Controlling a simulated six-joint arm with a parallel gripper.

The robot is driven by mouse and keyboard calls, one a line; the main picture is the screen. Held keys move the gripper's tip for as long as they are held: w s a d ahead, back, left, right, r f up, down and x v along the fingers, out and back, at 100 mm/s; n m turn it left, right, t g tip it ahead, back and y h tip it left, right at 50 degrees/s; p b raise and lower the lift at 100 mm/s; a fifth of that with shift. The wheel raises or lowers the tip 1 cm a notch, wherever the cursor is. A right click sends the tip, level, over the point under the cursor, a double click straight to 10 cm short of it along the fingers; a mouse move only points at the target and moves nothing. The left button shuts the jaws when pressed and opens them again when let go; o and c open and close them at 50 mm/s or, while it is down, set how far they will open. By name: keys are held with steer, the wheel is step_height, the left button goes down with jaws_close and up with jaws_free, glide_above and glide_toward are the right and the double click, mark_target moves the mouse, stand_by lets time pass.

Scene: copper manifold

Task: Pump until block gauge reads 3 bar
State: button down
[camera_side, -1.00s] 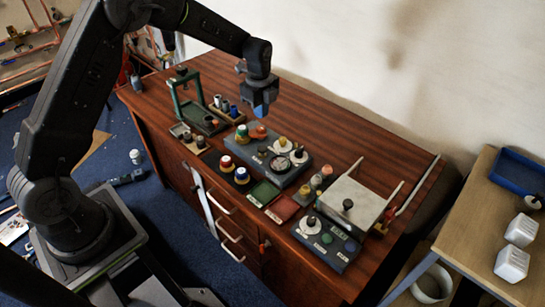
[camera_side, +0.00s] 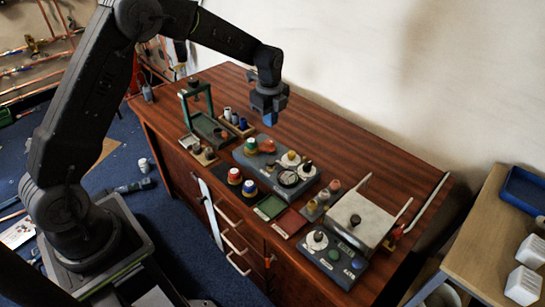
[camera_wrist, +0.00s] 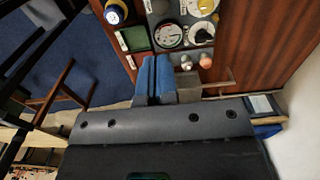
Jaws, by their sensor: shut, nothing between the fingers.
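A grey block (camera_side: 262,162) on the wooden bench carries a round gauge (camera_side: 288,179), white dials with dark and yellow knobs, and green and orange knobs. In the side view my gripper (camera_side: 270,119) hangs in the air above and behind the block, apart from it. In the wrist view its blue fingers (camera_wrist: 153,80) are together and hold nothing. I cannot tell which part is the pump.
Red-topped and blue-topped knobs (camera_side: 249,188) stand in front of the block. A control box (camera_side: 332,258) and a pale flat plate (camera_side: 362,215) are to the right. A green frame (camera_side: 197,105) stands at the left.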

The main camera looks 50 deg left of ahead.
mark_target(270, 161)
step_height(270, 161, down, 14)
stand_by(0.6)
steer(key=shift+f, duration=1.1)
steer(key=shift+r, duration=0.1)
step_height(270, 161, up, 14)
steer(key=shift+r, duration=0.15)
